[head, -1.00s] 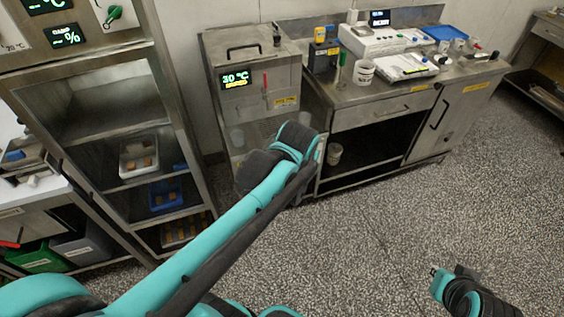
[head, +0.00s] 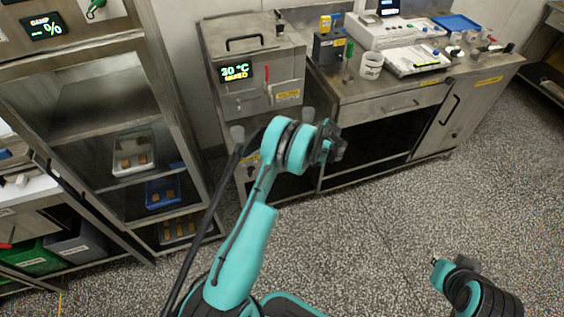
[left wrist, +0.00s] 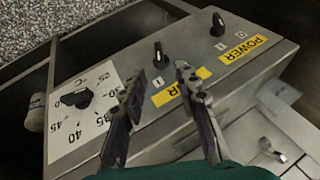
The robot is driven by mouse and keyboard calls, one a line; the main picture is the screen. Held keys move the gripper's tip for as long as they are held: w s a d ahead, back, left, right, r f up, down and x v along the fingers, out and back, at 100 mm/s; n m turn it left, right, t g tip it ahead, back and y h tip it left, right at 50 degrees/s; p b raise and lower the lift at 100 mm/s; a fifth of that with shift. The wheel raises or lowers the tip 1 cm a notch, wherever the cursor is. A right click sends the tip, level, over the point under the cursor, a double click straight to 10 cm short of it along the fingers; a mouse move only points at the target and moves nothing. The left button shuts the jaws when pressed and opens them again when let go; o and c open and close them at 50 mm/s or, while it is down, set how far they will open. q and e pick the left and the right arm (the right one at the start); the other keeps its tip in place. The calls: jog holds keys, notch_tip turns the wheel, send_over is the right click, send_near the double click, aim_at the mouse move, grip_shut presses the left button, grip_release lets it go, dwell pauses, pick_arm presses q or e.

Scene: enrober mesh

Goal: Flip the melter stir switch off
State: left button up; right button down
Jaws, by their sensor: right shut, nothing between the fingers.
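In the left wrist view the melter's grey control panel (left wrist: 120,55) carries a black switch knob (left wrist: 160,55) above a yellow label (left wrist: 163,96). My left gripper (left wrist: 160,73) is open and empty. Its fingertips lie either side of the line to that knob; contact cannot be told. A second black knob (left wrist: 217,24) sits by the POWER label (left wrist: 243,49). My right gripper (head: 438,266) is shut and empty over the floor.
A black temperature dial (left wrist: 77,98) is on the same panel, left of the fingers. A steel counter (head: 385,100) with a scale, a white cup (head: 371,66) and small items stands right of the melter. A rack (head: 100,150) with trays stands left. The floor at right is clear.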

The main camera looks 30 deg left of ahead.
pick_arm(q)
jog(key=b+x, duration=0.3)
jog(key=x, duration=0.6)
jog(key=shift+d+f, duration=0.1)
jog(key=shift+d, duration=0.05)
grip_shut()
